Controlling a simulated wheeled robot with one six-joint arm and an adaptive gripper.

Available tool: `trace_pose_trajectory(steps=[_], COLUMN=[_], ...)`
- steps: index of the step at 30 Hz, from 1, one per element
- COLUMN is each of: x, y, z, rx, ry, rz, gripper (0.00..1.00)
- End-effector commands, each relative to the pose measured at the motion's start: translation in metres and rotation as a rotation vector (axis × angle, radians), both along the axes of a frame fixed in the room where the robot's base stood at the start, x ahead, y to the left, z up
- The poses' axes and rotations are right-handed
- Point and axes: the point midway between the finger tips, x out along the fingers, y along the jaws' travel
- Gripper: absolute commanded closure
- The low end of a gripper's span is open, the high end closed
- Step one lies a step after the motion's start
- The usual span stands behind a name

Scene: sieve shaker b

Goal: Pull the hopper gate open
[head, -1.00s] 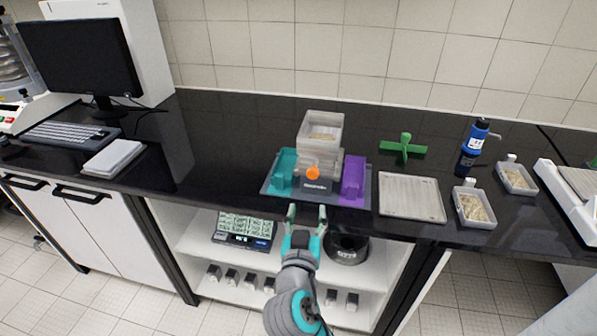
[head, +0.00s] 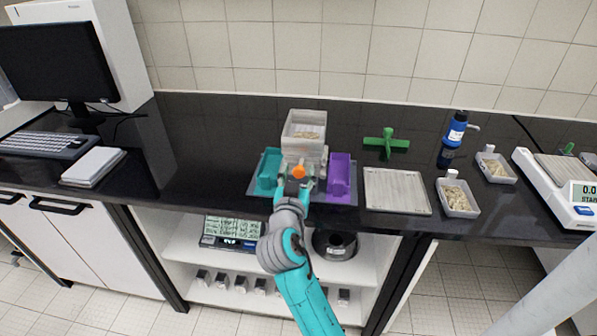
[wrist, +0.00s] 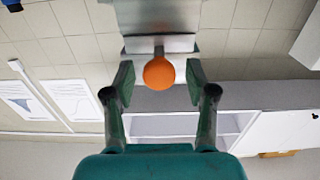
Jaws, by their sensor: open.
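The hopper (head: 304,131) is a translucent box with pale grain-like material in its top, standing on a grey base between a teal block (head: 266,172) and a purple block (head: 339,178). An orange round knob (head: 298,171) sticks out of its front; it also shows in the wrist view (wrist: 159,73), on a short stem from a pale plate (wrist: 180,44). My gripper (wrist: 159,84) is open, with one finger on each side of the knob and visible gaps to both. In the head view my gripper (head: 296,183) is right at the hopper's front and partly hides the base.
A ridged tray (head: 397,191), a green cross-shaped piece (head: 386,143), two sample trays (head: 457,197) and a blue bottle (head: 455,129) stand to the right. A keyboard (head: 45,141) and monitor (head: 58,62) are at left.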

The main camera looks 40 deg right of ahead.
Motion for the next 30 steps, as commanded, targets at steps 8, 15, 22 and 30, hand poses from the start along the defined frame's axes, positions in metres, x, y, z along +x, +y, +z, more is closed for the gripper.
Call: trace_pose_trajectory(steps=[8, 15, 22, 30], x=[0.005, 0.005, 0.005, -0.011], y=[-0.007, -0.006, -0.006, 0.015], z=[0.0, 0.0, 0.0, 0.0], rx=[0.001, 0.001, 0.001, 0.0], ry=[-0.001, -0.001, -0.001, 0.0], rz=[0.0, 0.0, 0.0, 0.005], gripper=[0.44, 0.69, 1.0, 1.0])
